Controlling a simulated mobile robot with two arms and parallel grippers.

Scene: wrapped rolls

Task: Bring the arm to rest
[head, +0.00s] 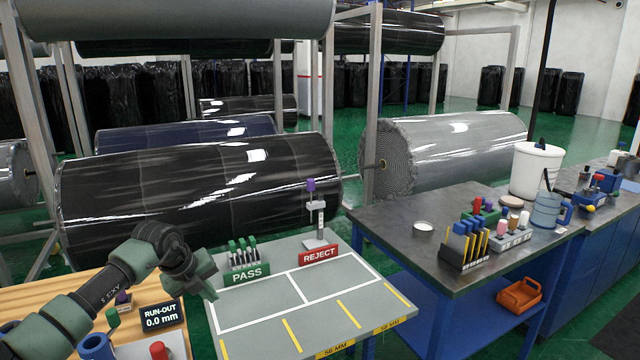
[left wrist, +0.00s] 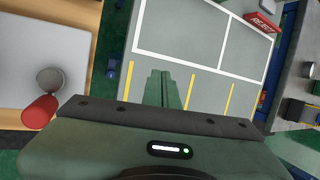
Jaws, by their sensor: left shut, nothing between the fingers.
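My left arm (head: 105,290) comes in from the lower left in the head view, bent at a dark joint. Its green gripper (head: 211,293) points down and to the right, above the left edge of the grey marked table (head: 300,322). In the left wrist view the two fingers (left wrist: 163,78) lie together, shut with nothing between them, and the table surface shows beyond them. My right gripper is in neither view.
A green PASS rack (head: 247,273) and a red REJECT sign (head: 318,255) stand at the table's back edge. A run-out display (head: 161,317) is close beside my arm. A dark bench (head: 400,225) with tools is at right. Large wrapped rolls (head: 200,190) lie behind.

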